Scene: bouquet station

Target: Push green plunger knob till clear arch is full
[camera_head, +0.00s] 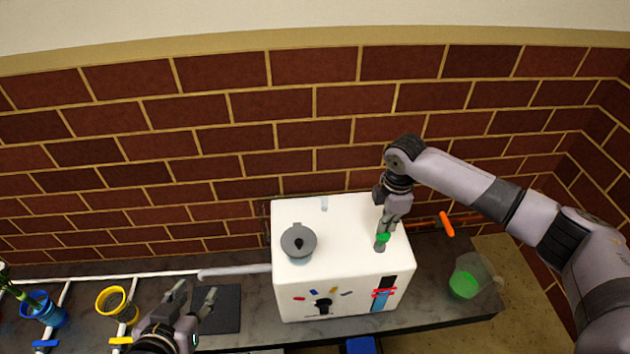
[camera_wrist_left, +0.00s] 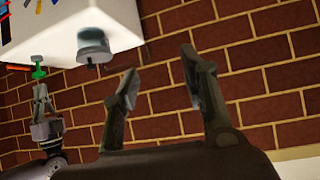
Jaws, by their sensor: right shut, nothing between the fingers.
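The green plunger knob (camera_head: 382,238) stands on the top of a white box machine (camera_head: 345,225), near its right edge. My right gripper (camera_head: 386,228) is shut and empty, pointing down with its fingertips at the knob; I cannot tell whether they touch. The left wrist view shows the green knob (camera_wrist_left: 38,73) by the right gripper's tips (camera_wrist_left: 40,88). A clear curved piece (camera_head: 484,268) with green in its lower part lies right of the machine; I cannot tell if it is the arch. My left gripper (camera_head: 196,291) is open and empty, left of the machine.
A grey round lid (camera_head: 298,241) sits on the machine; a blue gauge with red bands (camera_head: 383,294) is on its front. An orange handle (camera_head: 446,224) sticks out right. A yellow ring cup (camera_head: 115,302) and blue cup (camera_head: 45,312) stand left, along a white rail (camera_head: 130,276).

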